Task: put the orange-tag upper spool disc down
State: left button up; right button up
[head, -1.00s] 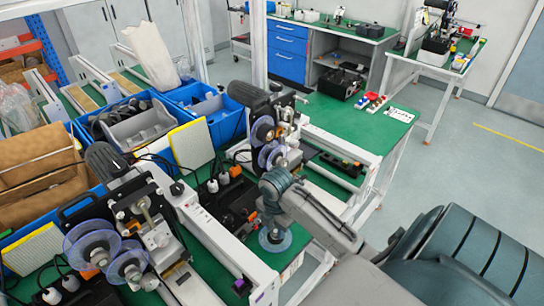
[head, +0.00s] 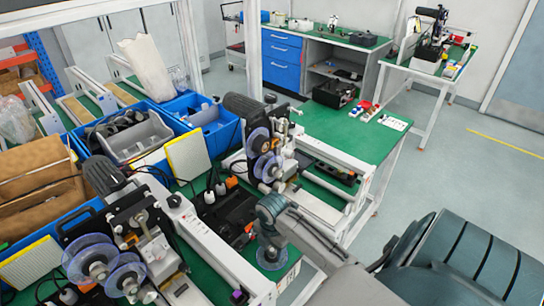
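My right gripper (head: 270,236) points down at the front edge of the green table, right of the black box. A pale blue translucent spool disc (head: 273,262) lies flat directly under its fingers, and the gripper appears shut on it. No orange tag can be made out on this disc. Whether its underside touches the table is hidden. The far coder (head: 250,125) carries two translucent discs (head: 259,141), one above the other. The near coder (head: 135,225) carries two larger discs (head: 90,258) side by side. My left gripper is not in view.
A black box (head: 228,212) with white-capped bottles behind it stands left of my gripper. The white conveyor rail (head: 215,245) runs close by on the left. Blue bins (head: 208,118) stand farther back. Bare green table (head: 345,130) shows behind the far coder.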

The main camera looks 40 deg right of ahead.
aim_at(272, 249)
jog(key=shift+w+r, duration=0.1)
jog(key=shift+r, duration=0.25)
notch_tip(272, 249, up, 7)
jog(key=b, duration=0.2)
jog(key=shift+f+b, duration=0.1)
jog(key=shift+b, duration=0.3)
jog(key=shift+r+p, duration=2)
jog(key=shift+r, duration=0.35)
